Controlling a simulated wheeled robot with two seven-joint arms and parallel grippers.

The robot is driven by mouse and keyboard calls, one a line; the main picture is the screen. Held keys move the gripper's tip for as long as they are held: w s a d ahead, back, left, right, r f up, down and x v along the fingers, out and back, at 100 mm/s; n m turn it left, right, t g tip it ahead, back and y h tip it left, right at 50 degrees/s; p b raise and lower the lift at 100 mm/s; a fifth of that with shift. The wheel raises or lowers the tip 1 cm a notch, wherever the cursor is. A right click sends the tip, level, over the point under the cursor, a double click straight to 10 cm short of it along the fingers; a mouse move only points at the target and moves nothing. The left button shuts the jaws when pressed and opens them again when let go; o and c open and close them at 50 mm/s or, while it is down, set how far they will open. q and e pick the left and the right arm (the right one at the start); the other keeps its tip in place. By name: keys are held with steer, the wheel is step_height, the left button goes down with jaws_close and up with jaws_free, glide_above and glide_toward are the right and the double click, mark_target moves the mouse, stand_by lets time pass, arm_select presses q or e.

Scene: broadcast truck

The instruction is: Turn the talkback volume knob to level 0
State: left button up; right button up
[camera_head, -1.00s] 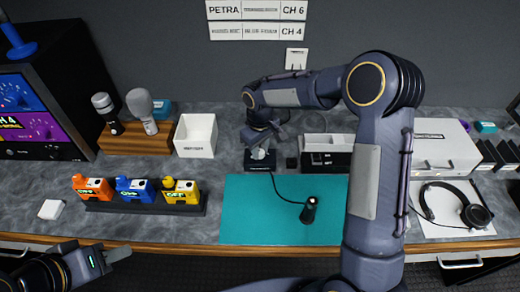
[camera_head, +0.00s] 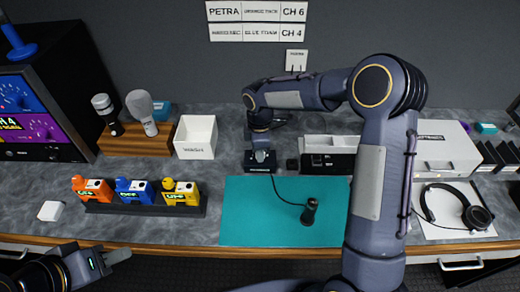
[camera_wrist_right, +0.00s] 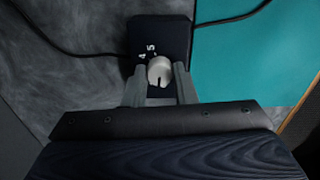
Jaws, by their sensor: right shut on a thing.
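The talkback volume knob (camera_wrist_right: 160,70) is a light grey round knob with a dark pointer line, on a small black box (camera_wrist_right: 160,32). The digits 4 and 5 show beside it in the right wrist view; other marks are hidden. My right gripper (camera_wrist_right: 161,84) is shut on the knob, one finger on each side.
A teal mat (camera_head: 245,215) with a small black cylinder (camera_head: 309,211) on a cable lies in front of the box. A white bin (camera_head: 183,151) stands left, a divided black-and-white holder (camera_head: 330,165) right. Orange, blue and yellow packs (camera_head: 135,190) stand in a row at front left.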

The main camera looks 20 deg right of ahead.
steer(key=shift+r+n, duration=0.1)
steer(key=shift+n, duration=0.5)
steer(key=o, duration=1)
steer(key=shift+r+b, duration=0.4)
steer(key=shift+r, duration=3.5)
